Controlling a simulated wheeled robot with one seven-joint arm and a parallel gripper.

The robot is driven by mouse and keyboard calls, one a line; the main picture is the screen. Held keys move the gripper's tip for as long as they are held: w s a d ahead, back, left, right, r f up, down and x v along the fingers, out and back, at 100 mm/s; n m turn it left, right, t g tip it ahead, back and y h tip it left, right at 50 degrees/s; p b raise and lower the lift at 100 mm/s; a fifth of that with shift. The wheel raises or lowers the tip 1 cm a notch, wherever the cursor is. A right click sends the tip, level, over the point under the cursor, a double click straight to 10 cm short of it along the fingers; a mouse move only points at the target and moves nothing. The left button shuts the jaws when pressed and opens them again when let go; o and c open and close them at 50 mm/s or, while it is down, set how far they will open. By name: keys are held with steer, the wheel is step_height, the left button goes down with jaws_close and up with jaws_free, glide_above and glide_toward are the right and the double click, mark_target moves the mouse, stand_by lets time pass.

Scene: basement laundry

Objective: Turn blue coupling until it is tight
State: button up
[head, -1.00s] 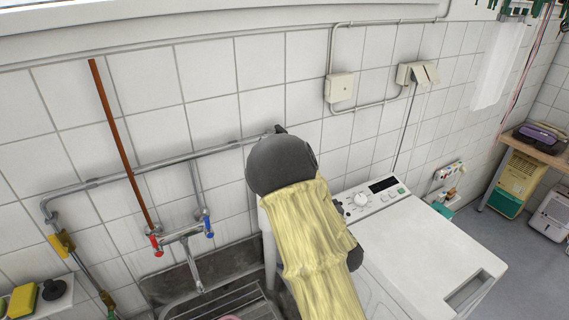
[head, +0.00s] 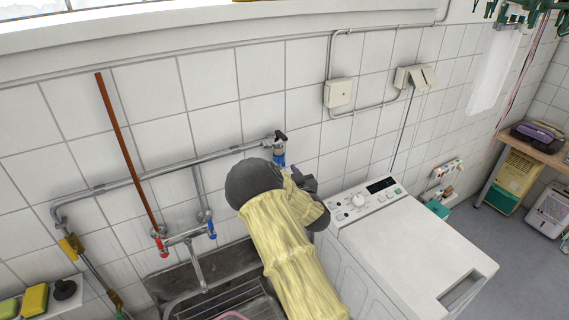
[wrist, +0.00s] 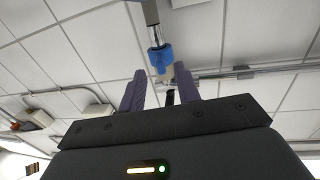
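The blue coupling (head: 279,159) sits on the wall just below a tap with a black handle (head: 280,137), at the right end of the grey pipe. In the wrist view the blue coupling (wrist: 161,58) is just beyond my fingertips, near the line between them, with bare metal next to it. My gripper (wrist: 160,72) has its two dark fingers apart with a clear gap and nothing held. In the head view my gripper (head: 298,177) is just below and right of the coupling, apart from it as far as I can tell. My forearm hides what hangs lower.
A white washing machine (head: 420,245) stands to the right of my arm. A sink (head: 185,283) with a red-and-blue-handled mixer tap (head: 187,236) is at the left. The grey pipe (head: 150,176) runs along the tiled wall.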

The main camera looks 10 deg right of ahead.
mark_target(284, 166)
steer(key=shift+w+a+p, duration=0.15)
steer(key=shift+w+p, duration=0.1)
steer(key=shift+w, duration=0.6)
steer(key=shift+w+a+p, duration=0.15)
steer(key=shift+w+p, duration=0.05)
steer(key=shift+w, duration=0.65)
jaws_close()
